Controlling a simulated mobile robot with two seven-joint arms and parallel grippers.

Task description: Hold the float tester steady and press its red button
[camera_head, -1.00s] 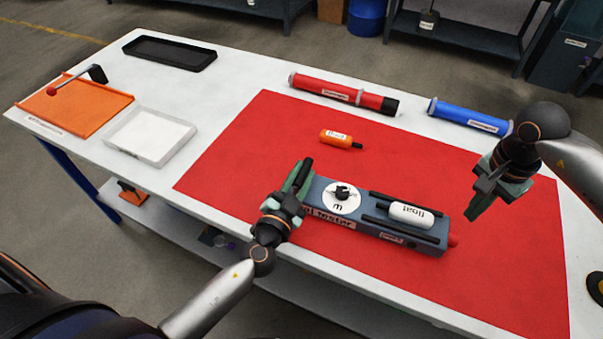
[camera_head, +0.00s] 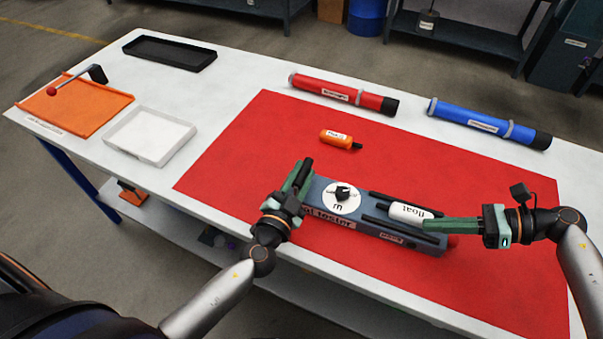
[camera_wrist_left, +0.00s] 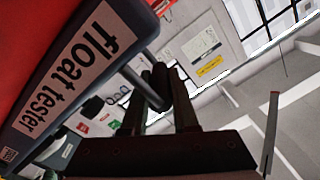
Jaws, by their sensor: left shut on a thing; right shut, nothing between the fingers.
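The float tester (camera_head: 350,222), a grey-blue box with a round white dial (camera_head: 341,197), lies on the red mat. A white float (camera_head: 409,213) sits in its rack. My left gripper (camera_head: 301,175) is shut on the tester's left end; in the left wrist view the fingers (camera_wrist_left: 160,95) close around a dark handle bar beside the "float tester" label (camera_wrist_left: 70,75). My right gripper (camera_head: 428,225) is shut and empty, its fingers pointing left over the tester's right end. Contact with the button is unclear.
An orange float (camera_head: 340,139) lies on the red mat (camera_head: 250,150) behind the tester. Red (camera_head: 340,93) and blue (camera_head: 480,122) pump tubes lie at the back. A white tray (camera_head: 150,137), black tray (camera_head: 168,52) and orange stand (camera_head: 75,105) are at left.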

